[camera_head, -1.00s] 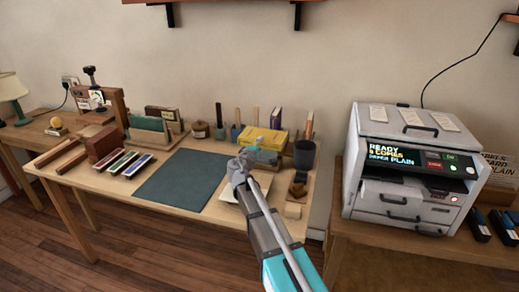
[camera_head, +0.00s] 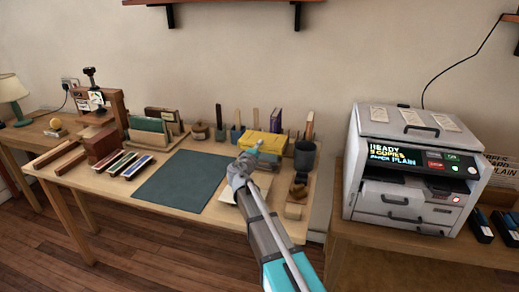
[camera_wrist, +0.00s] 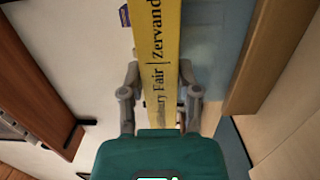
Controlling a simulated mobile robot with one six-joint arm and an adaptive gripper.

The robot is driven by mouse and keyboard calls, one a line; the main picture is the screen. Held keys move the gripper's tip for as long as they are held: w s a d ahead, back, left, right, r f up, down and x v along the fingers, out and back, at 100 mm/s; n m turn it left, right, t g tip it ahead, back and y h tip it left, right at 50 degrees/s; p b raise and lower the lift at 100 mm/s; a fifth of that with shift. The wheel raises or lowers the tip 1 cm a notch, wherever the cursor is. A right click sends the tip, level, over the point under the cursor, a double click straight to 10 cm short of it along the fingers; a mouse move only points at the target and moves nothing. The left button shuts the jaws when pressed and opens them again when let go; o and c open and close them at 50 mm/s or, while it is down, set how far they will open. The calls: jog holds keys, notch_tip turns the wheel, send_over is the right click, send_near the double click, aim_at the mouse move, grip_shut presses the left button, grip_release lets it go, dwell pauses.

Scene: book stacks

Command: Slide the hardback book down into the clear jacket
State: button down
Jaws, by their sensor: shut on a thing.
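The hardback book is yellow; in the head view its upper part (camera_head: 270,140) shows at the back right of the desk, partly behind my gripper. In the wrist view its yellow spine (camera_wrist: 160,60) with dark lettering runs between my two fingers. My gripper (camera_wrist: 158,92) is shut on the book, one finger on each side. It also shows in the head view (camera_head: 252,152), in front of the book. A bluish surface (camera_wrist: 212,45) lies beside the spine in the wrist view; I cannot tell whether it is the clear jacket. The book's lower edge is hidden.
A dark cup (camera_head: 304,155) stands just right of the book. Upright books and tools stand behind it. A teal mat (camera_head: 178,182) leaves clear room at the desk's middle. A copier (camera_head: 408,170) stands further right.

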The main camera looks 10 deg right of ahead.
jog(key=shift+c, duration=1.6)
grip_release()
jog(key=shift+r, duration=0.15)
jog(key=shift+r+p, duration=0.6)
jog(key=shift+p, duration=0.15)
jog(key=v, duration=1.2)
jog(key=shift+f, duration=0.1)
